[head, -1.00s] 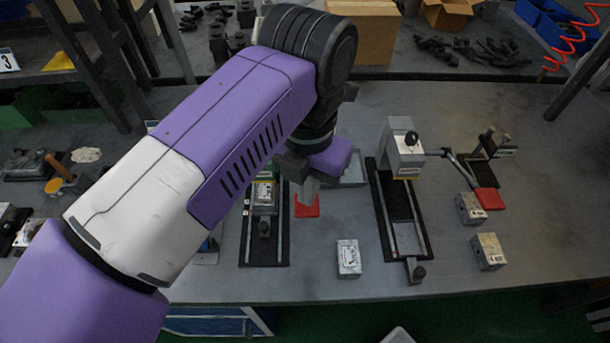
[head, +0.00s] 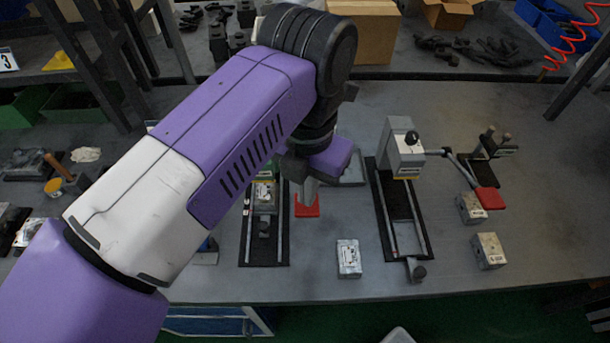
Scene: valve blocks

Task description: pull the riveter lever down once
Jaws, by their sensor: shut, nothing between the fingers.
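My gripper (head: 309,192) is shut and empty. It points down at the middle of the bench, right beside a red pad (head: 306,208) in the picture; I cannot tell whether they touch. My arm hides most of the station behind the left black rail base (head: 245,235), so any lever there is out of sight. To the right, a grey press head (head: 404,160) with a black ball knob (head: 412,138) stands over a second rail base (head: 424,238). I cannot tell for certain which station is the riveter.
A labelled metal block (head: 348,259) lies between the rail bases. Two more blocks (head: 470,209) (head: 489,251) stand at the right, near a second red pad (head: 489,199) by a small stand (head: 490,148).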

